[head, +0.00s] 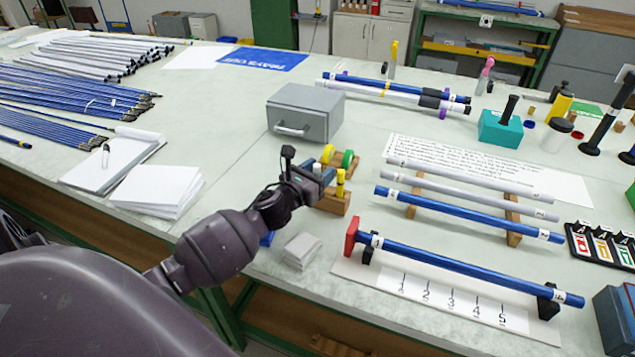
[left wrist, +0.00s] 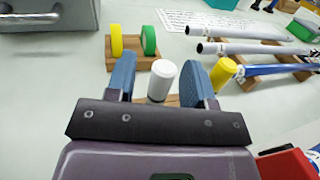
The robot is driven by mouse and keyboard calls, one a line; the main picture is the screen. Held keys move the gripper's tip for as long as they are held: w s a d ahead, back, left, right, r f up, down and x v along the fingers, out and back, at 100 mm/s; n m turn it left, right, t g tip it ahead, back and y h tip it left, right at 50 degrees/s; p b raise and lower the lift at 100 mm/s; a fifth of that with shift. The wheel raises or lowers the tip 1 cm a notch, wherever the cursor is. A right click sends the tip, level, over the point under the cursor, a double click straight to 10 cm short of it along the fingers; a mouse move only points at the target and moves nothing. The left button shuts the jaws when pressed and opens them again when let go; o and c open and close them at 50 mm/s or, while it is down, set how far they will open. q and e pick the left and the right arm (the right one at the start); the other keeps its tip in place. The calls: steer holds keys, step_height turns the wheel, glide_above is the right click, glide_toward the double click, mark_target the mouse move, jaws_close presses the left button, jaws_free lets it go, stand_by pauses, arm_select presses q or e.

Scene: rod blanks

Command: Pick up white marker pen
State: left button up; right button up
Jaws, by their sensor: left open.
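A white marker pen (left wrist: 161,80) stands upright in the left wrist view, seen from above. It is between the two blue fingers of my left gripper (left wrist: 160,78), with a visible gap on each side. My left gripper (head: 319,176) is open, over a small wooden holder (head: 333,204). A yellow marker (left wrist: 222,75) stands just right of the right finger; the yellow marker also shows in the head view (head: 340,183). In the head view the white pen is largely hidden by my gripper. My right gripper is not in view.
A wooden stand with yellow and green tape rolls (head: 347,159) is just behind the gripper. A grey metal box (head: 306,113) stands behind left. Blue and grey rods on a rack (head: 470,212) are at the right. A grey block (head: 301,250) lies in front.

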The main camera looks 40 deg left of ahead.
arm_select(q)
steer(key=shift+w, duration=0.6)
jaws_close()
